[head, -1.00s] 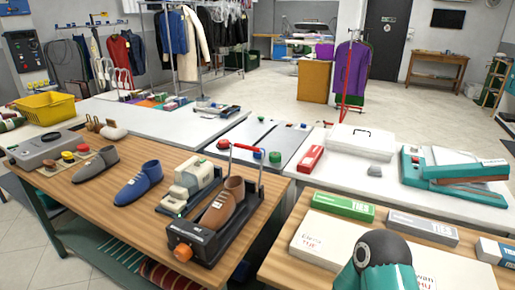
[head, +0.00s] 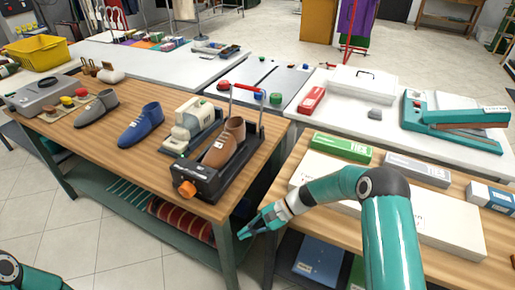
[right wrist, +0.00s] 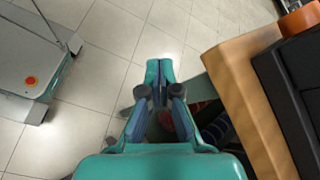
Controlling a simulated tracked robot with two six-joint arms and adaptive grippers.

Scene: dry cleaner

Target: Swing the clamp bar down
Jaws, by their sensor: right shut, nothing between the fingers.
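The clamp bar (head: 247,88), red-gripped on a metal frame, stands raised over a black shoe clamp (head: 204,182) near the workbench's right end. A brown shoe (head: 223,147) sits in the clamp, and an orange knob (head: 187,188) is on its front. My right gripper (head: 243,234) is shut and empty, low beside the bench's front right corner, below the clamp and apart from it. In the right wrist view its fingers (right wrist: 158,68) are together; the orange knob (right wrist: 300,20) and dark clamp body (right wrist: 298,75) show at right. My left gripper is out of view.
The wooden workbench (head: 100,150) also bears a blue shoe (head: 140,124), a grey shoe (head: 97,106) and a small cream machine (head: 190,125) close to the clamp. A second wooden table (head: 300,160) with boxes stands at right, a narrow gap between them.

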